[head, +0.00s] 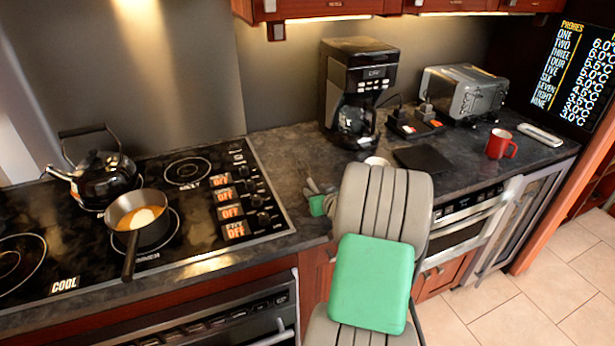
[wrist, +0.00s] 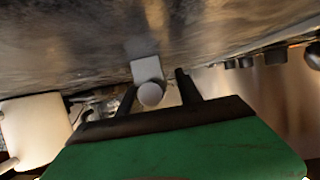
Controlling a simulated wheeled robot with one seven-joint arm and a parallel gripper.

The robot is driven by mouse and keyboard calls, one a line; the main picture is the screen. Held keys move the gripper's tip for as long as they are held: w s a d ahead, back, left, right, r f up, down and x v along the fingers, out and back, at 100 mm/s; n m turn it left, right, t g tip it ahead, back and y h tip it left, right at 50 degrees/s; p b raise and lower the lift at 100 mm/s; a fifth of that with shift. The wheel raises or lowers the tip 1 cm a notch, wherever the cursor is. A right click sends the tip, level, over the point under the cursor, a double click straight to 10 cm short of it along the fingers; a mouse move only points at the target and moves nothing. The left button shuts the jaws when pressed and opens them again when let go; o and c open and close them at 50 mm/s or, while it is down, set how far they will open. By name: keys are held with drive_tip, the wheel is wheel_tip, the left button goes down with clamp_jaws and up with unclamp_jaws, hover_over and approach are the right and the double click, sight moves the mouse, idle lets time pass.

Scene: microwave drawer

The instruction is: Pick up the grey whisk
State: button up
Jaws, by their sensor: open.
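In the wrist view, a grey piece with a rounded end, which looks like the handle of the grey whisk (wrist: 147,72), lies close to the counter surface. My gripper (wrist: 158,84) is open, with one dark finger on each side of this rounded end. I cannot tell whether either finger touches it. In the head view my gripper (head: 318,188) is low over the counter, just right of the cooktop. The whisk cannot be made out clearly there, and its wire part is not clear in either view.
A white cup (head: 377,161) stands behind my arm; a white container (wrist: 33,130) shows at left in the wrist view. The cooktop (head: 275,218) holds a kettle (head: 105,180) and a pan (head: 140,215). A coffee maker (head: 350,95), toaster (head: 465,92) and red mug (head: 498,144) stand farther right.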

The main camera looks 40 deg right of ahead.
drive_tip(key=shift+c, duration=0.4)
clamp_jaws()
drive_tip(key=shift+r, duration=0.25)
wheel_tip(320, 180, up, 2)
drive_tip(key=shift+r+b, duration=0.25)
drive_tip(key=shift+b, duration=0.4)
drive_tip(key=s+a+r+b, duration=0.2)
drive_tip(key=s+a+r, duration=0.7)
drive_tip(key=s+r, duration=0.1)
drive_tip(key=shift+a, duration=0.35)
